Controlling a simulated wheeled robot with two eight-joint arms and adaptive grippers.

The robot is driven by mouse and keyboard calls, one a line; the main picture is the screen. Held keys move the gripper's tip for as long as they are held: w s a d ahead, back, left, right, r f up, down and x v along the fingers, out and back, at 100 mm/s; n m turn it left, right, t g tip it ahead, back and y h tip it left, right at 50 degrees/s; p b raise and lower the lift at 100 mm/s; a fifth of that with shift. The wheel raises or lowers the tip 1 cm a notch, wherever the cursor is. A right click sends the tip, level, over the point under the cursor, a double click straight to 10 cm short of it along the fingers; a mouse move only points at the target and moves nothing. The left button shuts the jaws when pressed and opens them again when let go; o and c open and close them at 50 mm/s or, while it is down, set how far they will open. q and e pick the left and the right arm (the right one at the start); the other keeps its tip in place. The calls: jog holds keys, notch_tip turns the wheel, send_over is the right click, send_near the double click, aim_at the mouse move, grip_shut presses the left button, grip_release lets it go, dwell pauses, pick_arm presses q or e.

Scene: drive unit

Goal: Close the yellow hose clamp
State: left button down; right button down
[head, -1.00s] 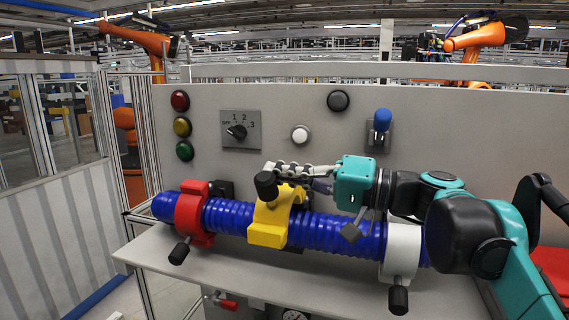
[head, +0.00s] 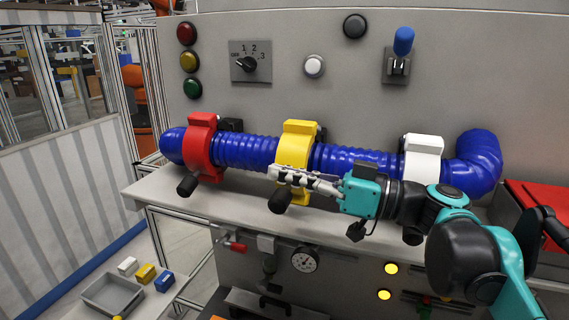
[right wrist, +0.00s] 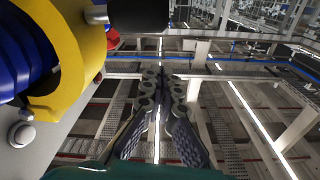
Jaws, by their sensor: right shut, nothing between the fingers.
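The yellow hose clamp (head: 294,145) sits around the middle of the blue ribbed hose (head: 245,151). Its black-knobbed handle (head: 280,200) points down and toward me, like the handles of the other two clamps. My right gripper (head: 276,174) is shut and empty, in front of the yellow clamp and just above its knob; whether it touches is unclear. In the right wrist view, the yellow clamp (right wrist: 83,45) is at the upper left, a black knob (right wrist: 138,14) is at the top, and my closed fingers (right wrist: 165,95) are in the middle. My left gripper is not in view.
A red clamp (head: 199,145) and a white clamp (head: 423,158) hold the hose on either side. Behind stands a grey panel with lamps, a rotary switch (head: 250,63) and a blue-topped lever (head: 402,45). A grey bin (head: 112,297) stands at lower left.

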jog(key=shift+w+f, duration=0.1)
jog(key=shift+f, duration=0.4)
jog(key=shift+w+d+f+b, duration=0.2)
jog(key=shift+f+b, duration=0.25)
jog(key=shift+f, duration=0.3)
jog(key=shift+w, duration=0.1)
